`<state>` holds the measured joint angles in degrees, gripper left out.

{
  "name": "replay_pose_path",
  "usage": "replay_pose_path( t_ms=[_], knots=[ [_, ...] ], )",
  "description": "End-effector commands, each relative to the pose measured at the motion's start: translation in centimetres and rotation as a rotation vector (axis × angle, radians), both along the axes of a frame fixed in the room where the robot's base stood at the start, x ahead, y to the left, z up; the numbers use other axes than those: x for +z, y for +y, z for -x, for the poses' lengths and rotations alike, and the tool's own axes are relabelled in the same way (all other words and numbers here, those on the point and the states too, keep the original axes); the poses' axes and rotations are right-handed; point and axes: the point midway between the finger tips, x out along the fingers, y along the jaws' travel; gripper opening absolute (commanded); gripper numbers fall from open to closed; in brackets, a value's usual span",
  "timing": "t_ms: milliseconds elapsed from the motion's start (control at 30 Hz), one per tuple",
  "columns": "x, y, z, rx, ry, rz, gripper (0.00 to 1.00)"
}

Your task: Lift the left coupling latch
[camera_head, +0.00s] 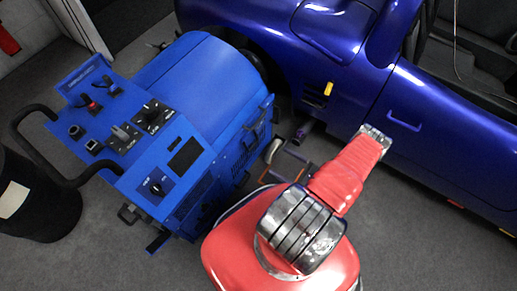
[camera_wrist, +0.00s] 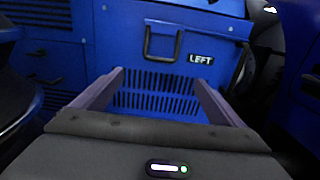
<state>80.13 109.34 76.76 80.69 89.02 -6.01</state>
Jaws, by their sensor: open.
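The blue dynamometer (camera_head: 205,75) stands left of centre in the head view. In the wrist view, its side panel (camera_wrist: 120,30) carries a white LEFT label (camera_wrist: 200,59). A dark U-shaped handle (camera_wrist: 148,45), which looks like the left latch, hangs just left of that label. My gripper (camera_wrist: 158,77) is open and empty, with its two fingers pointing at the panel below the handle. The fingertips look apart from the handle; their exact distance from the panel cannot be told.
A blue car (camera_head: 350,65) stands close behind and right of the dynamometer. A dark wheel (camera_wrist: 268,60) shows at the right in the wrist view. A black barrel (camera_head: 35,205) stands at the far left. Grey floor (camera_head: 410,240) is clear at the lower right.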

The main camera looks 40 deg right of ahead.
Motion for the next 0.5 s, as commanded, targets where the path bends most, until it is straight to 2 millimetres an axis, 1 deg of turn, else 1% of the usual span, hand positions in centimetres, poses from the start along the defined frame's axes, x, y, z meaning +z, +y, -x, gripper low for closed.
replay_pose_path(
  t_ms=[167, 500],
  knots=[
    [0.0, 0.5, -1.3, 0.004, 0.000, 0.000, 0.92],
    [0.0, 1.8, -4.8, 0.004, 0.000, 0.000, 0.92]
  ],
)
